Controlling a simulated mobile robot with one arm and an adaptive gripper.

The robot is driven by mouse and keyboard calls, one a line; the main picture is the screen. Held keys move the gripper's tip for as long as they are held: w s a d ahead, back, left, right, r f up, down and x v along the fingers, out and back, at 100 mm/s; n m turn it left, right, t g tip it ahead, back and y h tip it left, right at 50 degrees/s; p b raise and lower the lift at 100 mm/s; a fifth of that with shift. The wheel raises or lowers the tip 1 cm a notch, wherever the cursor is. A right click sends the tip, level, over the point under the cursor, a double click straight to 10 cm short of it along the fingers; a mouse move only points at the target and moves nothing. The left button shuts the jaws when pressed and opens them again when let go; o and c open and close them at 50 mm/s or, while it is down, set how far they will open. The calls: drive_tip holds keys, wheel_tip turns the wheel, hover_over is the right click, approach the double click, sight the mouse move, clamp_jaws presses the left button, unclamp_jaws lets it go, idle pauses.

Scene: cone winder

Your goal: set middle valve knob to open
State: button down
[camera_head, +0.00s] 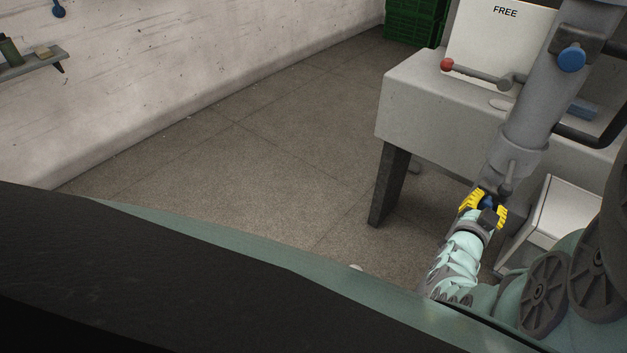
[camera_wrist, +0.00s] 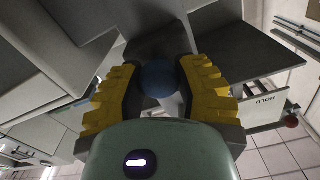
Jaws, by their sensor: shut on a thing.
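My gripper (camera_head: 485,203), with yellow fingers, is shut on a blue knob (camera_head: 488,200) low on the thick grey slanted pipe (camera_head: 522,128). In the wrist view the same round blue knob (camera_wrist: 158,78) sits between the two yellow fingers (camera_wrist: 160,72), which touch it on both sides. A second blue knob (camera_head: 571,59) is on a dark mount higher on the pipe. I cannot tell from these views which knob is the middle one, and no open mark shows beside the held knob.
A grey machine bench (camera_head: 425,103) stands left of the pipe, with a red-ended lever (camera_head: 446,64) and a FREE panel (camera_head: 490,40). A white box (camera_head: 560,212) is right of my gripper. A HOLD sign (camera_wrist: 268,103) shows in the wrist view. The floor left is clear.

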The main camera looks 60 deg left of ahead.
drive_tip(key=v, duration=0.2)
drive_tip(key=p+v, duration=0.1)
drive_tip(key=v, duration=0.1)
drive_tip(key=shift+r, duration=0.2)
drive_tip(key=c, duration=1.1)
unclamp_jaws()
drive_tip(key=shift+c, duration=0.2)
drive_tip(key=o, duration=0.5)
drive_tip(key=shift+s+f, duration=0.1)
drive_tip(key=shift+s, duration=0.05)
drive_tip(key=shift+o, duration=0.2)
